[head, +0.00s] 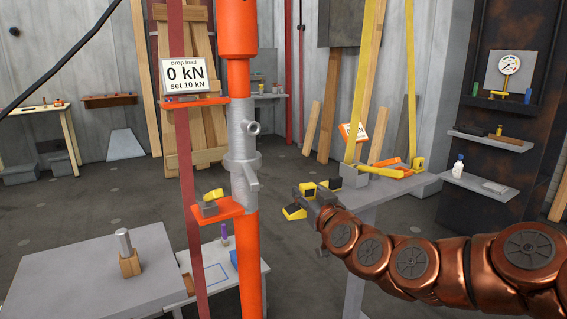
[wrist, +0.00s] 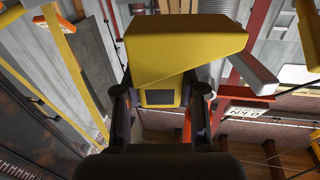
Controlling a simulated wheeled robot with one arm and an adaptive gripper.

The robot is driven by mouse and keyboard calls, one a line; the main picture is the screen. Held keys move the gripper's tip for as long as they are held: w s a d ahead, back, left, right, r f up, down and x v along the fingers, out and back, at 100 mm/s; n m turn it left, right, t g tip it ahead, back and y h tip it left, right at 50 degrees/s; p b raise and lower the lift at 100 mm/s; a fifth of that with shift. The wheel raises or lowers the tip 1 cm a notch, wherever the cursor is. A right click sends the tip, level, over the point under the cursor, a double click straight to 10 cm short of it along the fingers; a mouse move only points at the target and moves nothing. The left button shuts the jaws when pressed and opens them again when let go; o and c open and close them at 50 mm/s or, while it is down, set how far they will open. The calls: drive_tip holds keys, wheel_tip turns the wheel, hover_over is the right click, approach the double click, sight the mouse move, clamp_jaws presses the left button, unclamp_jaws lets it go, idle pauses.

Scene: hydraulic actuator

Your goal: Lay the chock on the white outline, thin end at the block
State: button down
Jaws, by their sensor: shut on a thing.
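My gripper (head: 311,199) is shut on the yellow chock (wrist: 185,45). The wrist view shows the chock between the two dark fingers (wrist: 160,97), its lower edge slanting up to the right. In the head view yellow parts show at the gripper, in mid-air between the orange prop and the grey table; which of them are the chock is hard to tell. I cannot make out a white outline. A grey block (head: 354,175) stands at the near left corner of the grey table (head: 388,189), beside yellow straps; whether it is the task's block is unclear.
The orange prop (head: 249,260) with its grey collar stands left of my gripper, its orange shelf (head: 232,207) jutting left. A low grey table (head: 75,283) holds a wooden block with a metal pin (head: 129,263). A small table has a blue outline (head: 216,273).

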drive_tip(key=w+d+f+m+t+h, duration=0.1)
drive_tip(key=w+d+f+m+h, duration=0.2)
drive_tip(key=w+d+f+h, duration=0.55)
drive_tip(key=w+d+r+y+p, duration=0.1)
drive_tip(key=r+p, duration=0.8)
drive_tip(key=d+r+y+p, duration=0.1)
drive_tip(key=d+r+p, duration=0.1)
drive_tip(key=r+p, duration=0.7)
drive_tip(key=shift+w+d+r+y+p, duration=0.25)
drive_tip(key=shift+w+r+y+p, duration=0.1)
drive_tip(key=shift+p, duration=0.4)
idle(0.8)
